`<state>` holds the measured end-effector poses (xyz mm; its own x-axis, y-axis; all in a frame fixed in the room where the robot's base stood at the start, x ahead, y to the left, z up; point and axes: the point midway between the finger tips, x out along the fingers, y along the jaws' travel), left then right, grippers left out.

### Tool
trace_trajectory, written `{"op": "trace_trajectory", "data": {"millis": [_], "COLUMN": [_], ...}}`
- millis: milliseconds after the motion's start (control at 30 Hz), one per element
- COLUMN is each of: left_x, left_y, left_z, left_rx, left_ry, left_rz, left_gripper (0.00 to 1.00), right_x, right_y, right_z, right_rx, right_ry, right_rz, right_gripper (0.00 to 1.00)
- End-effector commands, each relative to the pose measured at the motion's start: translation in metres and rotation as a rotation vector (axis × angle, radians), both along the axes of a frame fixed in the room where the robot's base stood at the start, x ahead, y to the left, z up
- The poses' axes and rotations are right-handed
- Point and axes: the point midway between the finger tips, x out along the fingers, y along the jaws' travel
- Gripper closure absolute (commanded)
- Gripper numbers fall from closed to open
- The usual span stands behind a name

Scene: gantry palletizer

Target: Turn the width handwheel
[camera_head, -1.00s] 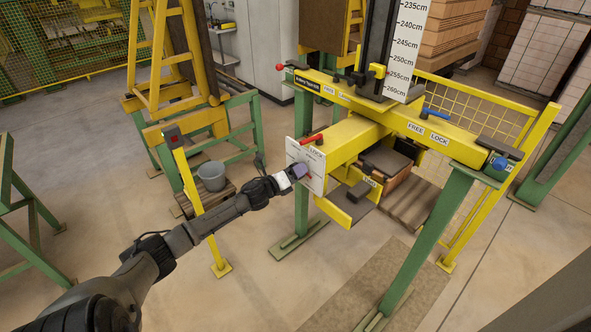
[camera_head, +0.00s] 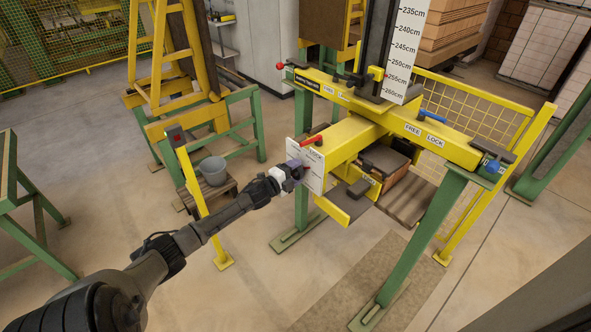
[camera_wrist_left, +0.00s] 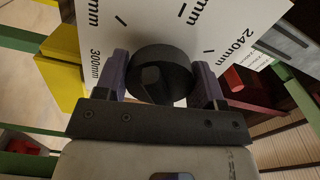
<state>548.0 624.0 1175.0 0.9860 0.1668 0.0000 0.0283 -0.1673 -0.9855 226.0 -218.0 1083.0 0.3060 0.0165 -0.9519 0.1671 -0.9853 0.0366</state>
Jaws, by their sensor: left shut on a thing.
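The width handwheel is a round black knob (camera_wrist_left: 160,72) in front of a white dial plate (camera_wrist_left: 225,25) with black mm marks. "300mm" and "240mm" can be read on it in the left wrist view. My left gripper (camera_wrist_left: 160,85) has its two purple fingers on either side of the knob and is shut on it. In the head view my left gripper (camera_head: 297,172) is at the white plate (camera_head: 313,160) on the end of the yellow beam, and it hides the knob. My right gripper is not in view.
A red lever (camera_head: 313,140) sits just above the plate. A yellow post (camera_head: 200,205) with a red button stands left of my left forearm, near a grey bucket (camera_head: 212,170). Green legs (camera_head: 425,240) hold up the frame. The floor in front is open.

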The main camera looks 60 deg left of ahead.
Motion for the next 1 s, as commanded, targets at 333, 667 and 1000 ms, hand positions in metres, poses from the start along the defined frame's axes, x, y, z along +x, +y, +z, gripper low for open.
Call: {"op": "trace_trajectory", "data": {"millis": [333, 667, 1000], "left_x": [0.0, 0.0, 0.0], "left_y": [0.0, 0.0, 0.0], "left_z": [0.001, 0.001, 0.0], "left_rx": [-0.324, -0.633, -0.95], "left_ry": [-0.055, -0.107, -0.161], "left_rz": [0.001, 0.0, 0.0], "left_gripper": [0.61, 0.61, 0.61], "right_x": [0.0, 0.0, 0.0], "right_y": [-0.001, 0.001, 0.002], "right_z": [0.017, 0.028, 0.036], "right_rx": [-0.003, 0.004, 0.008], "right_ry": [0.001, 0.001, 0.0], "right_rz": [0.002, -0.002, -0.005], "right_gripper": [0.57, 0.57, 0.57]}}
